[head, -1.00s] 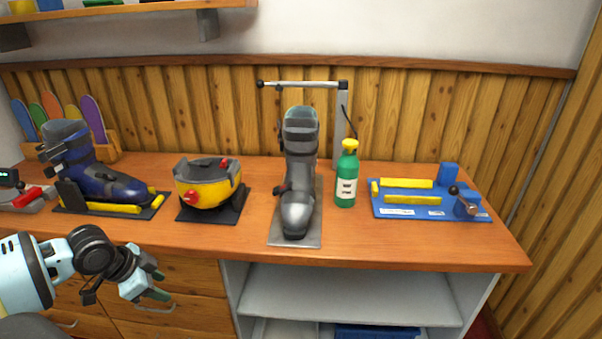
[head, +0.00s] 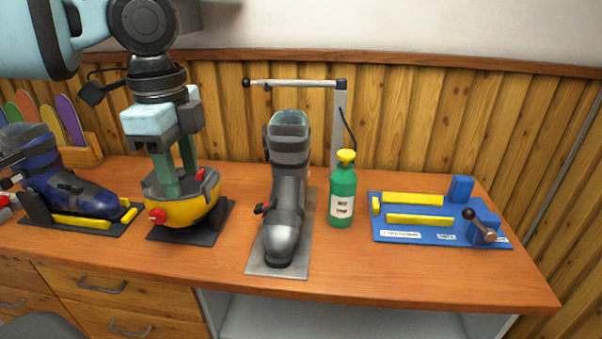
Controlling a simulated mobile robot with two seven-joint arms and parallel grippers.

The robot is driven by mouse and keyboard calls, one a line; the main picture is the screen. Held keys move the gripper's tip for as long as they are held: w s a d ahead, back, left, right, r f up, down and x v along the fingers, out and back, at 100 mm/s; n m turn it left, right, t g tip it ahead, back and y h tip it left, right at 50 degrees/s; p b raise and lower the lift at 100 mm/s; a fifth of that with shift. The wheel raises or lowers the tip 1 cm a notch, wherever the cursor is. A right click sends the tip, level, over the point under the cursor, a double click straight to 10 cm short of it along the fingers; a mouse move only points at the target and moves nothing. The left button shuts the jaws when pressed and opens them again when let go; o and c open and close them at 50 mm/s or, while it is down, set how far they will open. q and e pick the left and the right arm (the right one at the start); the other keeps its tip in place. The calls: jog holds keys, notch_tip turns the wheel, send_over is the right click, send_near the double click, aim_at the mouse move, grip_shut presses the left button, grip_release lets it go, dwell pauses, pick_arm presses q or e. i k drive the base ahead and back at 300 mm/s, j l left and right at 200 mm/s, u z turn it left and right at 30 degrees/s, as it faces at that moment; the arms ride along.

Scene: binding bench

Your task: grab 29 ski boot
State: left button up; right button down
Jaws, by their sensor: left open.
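A grey ski boot (head: 286,200) stands upright on a metal plate (head: 262,264) in the middle of the bench, toe toward me. A dark blue ski boot (head: 67,187) stands at the left on a black base with yellow blocks, partly cut off by the frame. I can read no size on either boot. My left gripper (head: 177,178) points down with its green fingers apart and empty. Its fingertips are over or inside a yellow and grey bowl-shaped device (head: 190,213), left of the grey boot; whether they touch it I cannot tell. My right gripper is not in view.
A green bottle with a yellow cap (head: 343,190) stands close right of the grey boot. A metal arm stand (head: 339,130) rises behind it. A blue jig (head: 440,233) with yellow bars lies at the right. The bench front (head: 400,275) is clear.

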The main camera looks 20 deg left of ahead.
aim_at(288, 137)
jog(key=i, duration=1.1)
